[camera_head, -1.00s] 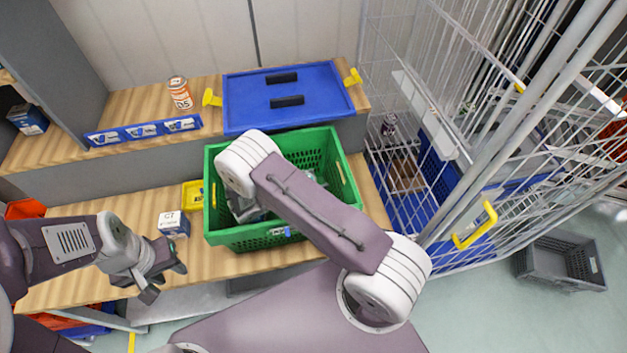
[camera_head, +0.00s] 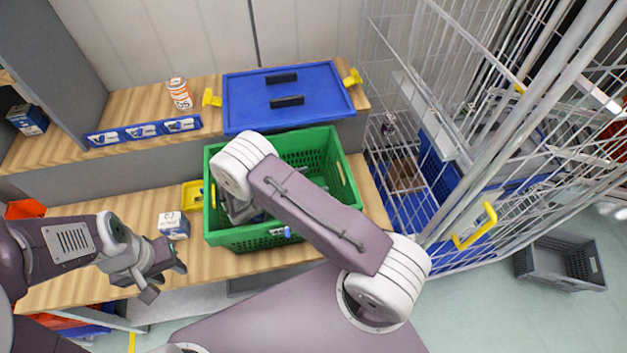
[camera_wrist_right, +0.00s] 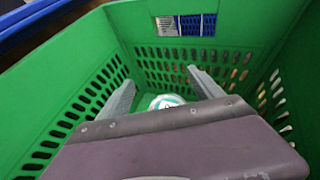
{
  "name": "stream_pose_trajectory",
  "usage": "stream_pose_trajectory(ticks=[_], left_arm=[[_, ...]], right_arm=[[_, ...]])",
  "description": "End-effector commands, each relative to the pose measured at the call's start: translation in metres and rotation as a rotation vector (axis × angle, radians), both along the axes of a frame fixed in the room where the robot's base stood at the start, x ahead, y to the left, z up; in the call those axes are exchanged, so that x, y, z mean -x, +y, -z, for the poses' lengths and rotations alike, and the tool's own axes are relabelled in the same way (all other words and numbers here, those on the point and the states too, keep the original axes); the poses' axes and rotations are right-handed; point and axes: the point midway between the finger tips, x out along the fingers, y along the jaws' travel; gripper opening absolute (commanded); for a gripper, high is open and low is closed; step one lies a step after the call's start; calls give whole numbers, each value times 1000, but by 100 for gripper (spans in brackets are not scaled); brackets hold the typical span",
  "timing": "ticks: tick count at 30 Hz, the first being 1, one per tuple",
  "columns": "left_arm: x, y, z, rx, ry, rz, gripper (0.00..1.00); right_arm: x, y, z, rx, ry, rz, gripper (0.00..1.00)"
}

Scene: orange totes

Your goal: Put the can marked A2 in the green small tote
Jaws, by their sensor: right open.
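The green tote (camera_head: 330,145) stands on the lower wooden shelf in the head view. My right gripper (camera_wrist_right: 163,88) is inside it, its two fingers spread apart in the right wrist view. A round white and teal can top (camera_wrist_right: 167,101) shows between the fingers, low in the tote. My wrist housing hides its lower part, and no marking can be read, so I cannot tell whether it is A2. In the head view my right arm hides most of the right gripper. My left gripper (camera_head: 168,279) is open and empty, in front of the shelf, left of the tote.
An orange and white can marked D5 (camera_head: 180,94) stands on the upper shelf, left of a closed blue tote (camera_head: 240,105). A white and blue box (camera_head: 173,225) and a yellow bin (camera_head: 190,194) sit left of the green tote. A wire cage cart (camera_head: 410,110) stands at right.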

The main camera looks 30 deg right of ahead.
Motion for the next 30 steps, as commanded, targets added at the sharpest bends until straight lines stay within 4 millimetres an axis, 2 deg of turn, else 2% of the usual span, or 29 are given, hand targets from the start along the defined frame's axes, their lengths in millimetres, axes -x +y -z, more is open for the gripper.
stream_pose_trajectory(ticks=[3,9,26,30], left_arm=[[1,0,9,0,3,0,36],[1,0,13,0,2,0,36],[1,0,12,0,2,0,36],[1,0,-6,0,2,0,36]], right_arm=[[5,26,-6,-1,-2,-5,75],[12,52,-18,-1,0,-2,75],[14,54,-21,1,2,0,75],[14,54,-39,0,2,-1,75]])
